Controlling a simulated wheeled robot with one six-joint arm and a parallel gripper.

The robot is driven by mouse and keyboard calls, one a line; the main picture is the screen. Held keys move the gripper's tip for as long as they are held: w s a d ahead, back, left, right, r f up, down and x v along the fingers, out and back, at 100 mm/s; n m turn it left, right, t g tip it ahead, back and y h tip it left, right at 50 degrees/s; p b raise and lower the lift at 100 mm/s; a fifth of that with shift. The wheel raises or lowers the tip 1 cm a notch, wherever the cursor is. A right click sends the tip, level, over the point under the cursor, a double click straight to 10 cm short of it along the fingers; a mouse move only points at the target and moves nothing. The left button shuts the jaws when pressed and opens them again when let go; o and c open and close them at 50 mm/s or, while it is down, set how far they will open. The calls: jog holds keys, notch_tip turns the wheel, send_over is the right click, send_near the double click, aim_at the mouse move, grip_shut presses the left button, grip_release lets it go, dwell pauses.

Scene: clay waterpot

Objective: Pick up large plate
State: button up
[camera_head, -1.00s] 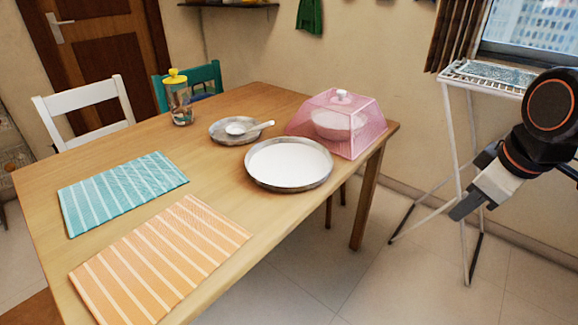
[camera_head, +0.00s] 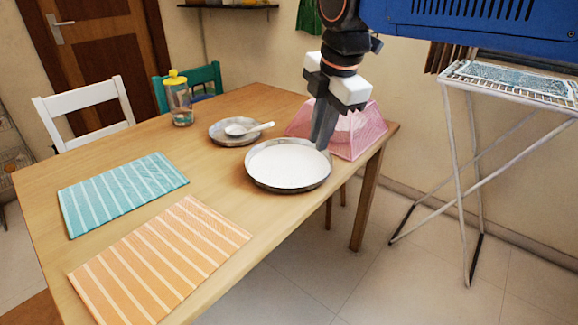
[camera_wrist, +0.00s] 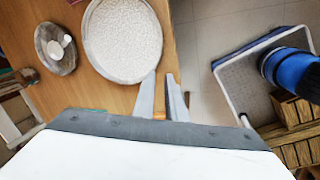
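The large plate (camera_head: 287,168) is round with a metal rim and a pale speckled inside. It lies flat near the table's right edge. In the wrist view the large plate (camera_wrist: 122,38) fills the upper middle. My gripper (camera_head: 319,146) points down at the plate's right rim, with its fingers overlapping that rim in the head view. In the wrist view my gripper (camera_wrist: 161,75) shows two fingers with a narrow gap between them, at the plate's near right edge. Nothing clear is held. Whether the fingertips touch the rim I cannot tell.
A pink mesh food cover (camera_head: 362,133) stands close behind the gripper. A smaller plate (camera_head: 222,138) with a white spoon (camera_head: 250,128) lies behind the large plate. A jar with a yellow lid (camera_head: 179,100) stands farther back. Teal (camera_head: 122,190) and orange (camera_head: 160,258) striped mats lie left.

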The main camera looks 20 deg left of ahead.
aim_at(307, 186)
jog(key=x, duration=1.6)
grip_shut()
jog(key=shift+w, duration=0.1)
